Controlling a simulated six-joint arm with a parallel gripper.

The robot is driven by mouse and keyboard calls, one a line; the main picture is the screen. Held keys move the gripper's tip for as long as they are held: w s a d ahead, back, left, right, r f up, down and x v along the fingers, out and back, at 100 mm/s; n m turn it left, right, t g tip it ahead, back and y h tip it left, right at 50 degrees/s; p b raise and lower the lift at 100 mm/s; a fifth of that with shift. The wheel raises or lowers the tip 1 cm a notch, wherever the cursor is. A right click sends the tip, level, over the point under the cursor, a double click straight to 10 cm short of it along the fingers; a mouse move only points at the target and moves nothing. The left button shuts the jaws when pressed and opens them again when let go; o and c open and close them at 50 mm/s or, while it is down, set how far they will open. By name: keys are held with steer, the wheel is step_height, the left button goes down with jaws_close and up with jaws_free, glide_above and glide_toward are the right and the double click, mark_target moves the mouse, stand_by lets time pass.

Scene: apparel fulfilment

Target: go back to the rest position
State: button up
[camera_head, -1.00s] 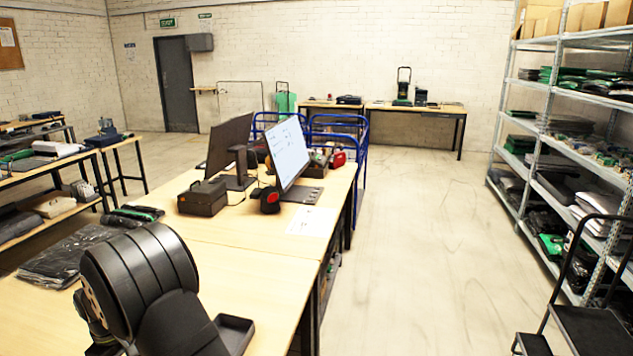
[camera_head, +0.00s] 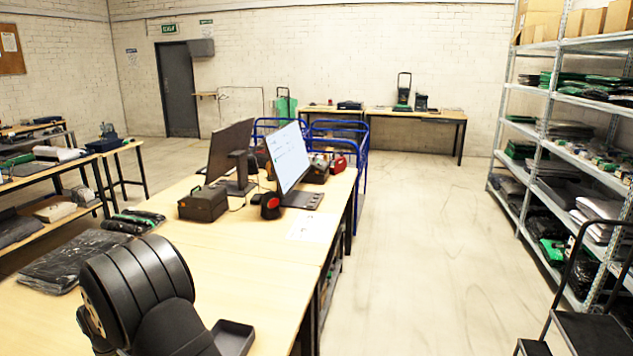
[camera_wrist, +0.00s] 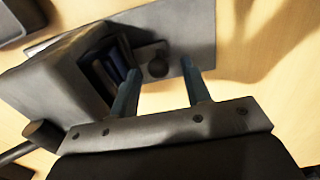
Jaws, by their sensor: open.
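My gripper (camera_wrist: 160,82) shows in the wrist view with its two blue-grey fingers apart and nothing between them. Beyond the fingertips is a grey box-like holder (camera_wrist: 60,85) with dark and blue flat items (camera_wrist: 105,65) in it, and a small round dark knob (camera_wrist: 157,68). I cannot tell how far the fingers are from it. In the head view my dark arm link stands over the near end of the wooden table (camera_head: 270,270); the gripper itself is not seen there.
On the table are a dark tray (camera_head: 233,338), black bagged garments (camera_head: 75,258), a dark box (camera_head: 203,203), two monitors (camera_head: 290,160) and a red-black scanner (camera_head: 270,206). Metal shelving (camera_head: 560,150) stands at right.

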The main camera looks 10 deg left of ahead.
step_height(320, 180, down, 2)
steer(key=shift+f, duration=0.1)
steer(key=shift+s, duration=0.35)
